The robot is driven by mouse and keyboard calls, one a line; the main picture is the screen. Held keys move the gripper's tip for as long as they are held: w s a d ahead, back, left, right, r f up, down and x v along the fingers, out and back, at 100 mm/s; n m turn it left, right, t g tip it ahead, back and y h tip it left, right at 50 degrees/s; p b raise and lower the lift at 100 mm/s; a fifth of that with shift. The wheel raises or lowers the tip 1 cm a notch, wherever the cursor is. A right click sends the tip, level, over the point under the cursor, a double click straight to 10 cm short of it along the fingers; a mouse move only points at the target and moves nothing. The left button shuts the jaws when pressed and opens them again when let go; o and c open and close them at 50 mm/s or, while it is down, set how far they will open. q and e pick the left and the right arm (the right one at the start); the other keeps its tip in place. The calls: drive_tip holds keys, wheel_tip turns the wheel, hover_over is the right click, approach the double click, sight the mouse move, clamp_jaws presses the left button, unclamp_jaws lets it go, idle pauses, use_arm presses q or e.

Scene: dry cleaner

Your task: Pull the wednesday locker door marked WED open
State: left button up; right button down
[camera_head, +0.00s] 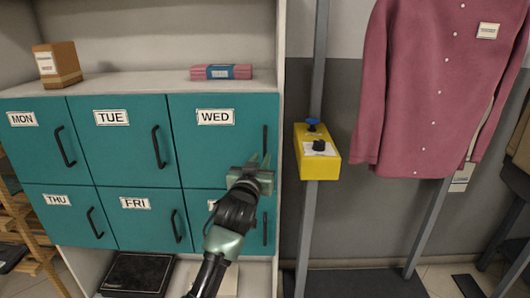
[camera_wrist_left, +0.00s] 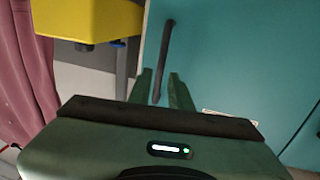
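The teal WED door (camera_head: 215,150) is the top right one of the locker and looks closed, flush with its neighbours. Its dark upright bar handle (camera_head: 265,140) is near the door's right edge. My left gripper (camera_head: 260,160) is in front of the lower part of that handle, with its fingers apart. In the left wrist view, the handle (camera_wrist_left: 167,45) runs down into the gap between the two fingers of the gripper (camera_wrist_left: 161,72). I cannot tell whether they touch it. My right gripper is not in view.
A yellow control box (camera_head: 318,165) on a grey post (camera_head: 318,75) stands just right of the locker. A pink garment (camera_head: 425,90) hangs further right. A brown box (camera_head: 57,64) and a pink folded bundle (camera_head: 220,72) lie on the shelf above the doors.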

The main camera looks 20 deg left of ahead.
sight(264, 153)
use_arm(q)
drive_tip(key=w, duration=0.6)
drive_tip(key=shift+a+f, duration=0.1)
drive_tip(key=shift+a, duration=0.2)
clamp_jaws()
drive_tip(key=shift+s, duration=0.1)
idle(1.0)
